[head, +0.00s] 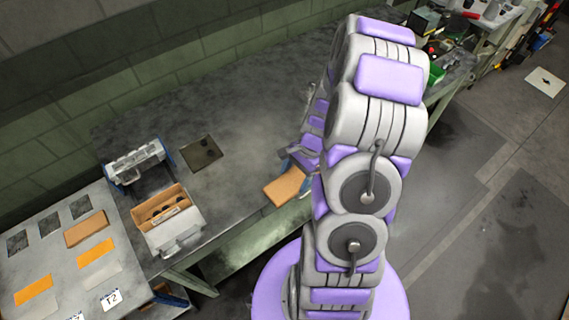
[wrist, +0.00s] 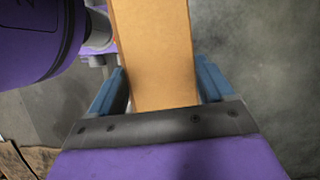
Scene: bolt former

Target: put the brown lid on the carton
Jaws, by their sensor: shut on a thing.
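The brown lid (head: 286,186) is in my gripper, over the front edge of the long bench, beside my arm. In the wrist view the lid (wrist: 155,50) is a flat tan piece between the blue fingers of my gripper (wrist: 160,82). My gripper is shut on it, and the lid runs up out of the picture. The carton (head: 162,198) is an open brown box at the left of the bench in the head view. Dark pieces show inside it. The lid is well to the right of the carton, apart from it. My arm hides part of my gripper in the head view.
A grey metal holder (head: 182,234) stands against the carton's front. A grey and blue machine (head: 137,163) is behind it, and a dark square plate (head: 201,152) lies to the right. A panel with orange and brown patches (head: 70,258) is at left. The bench middle is clear.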

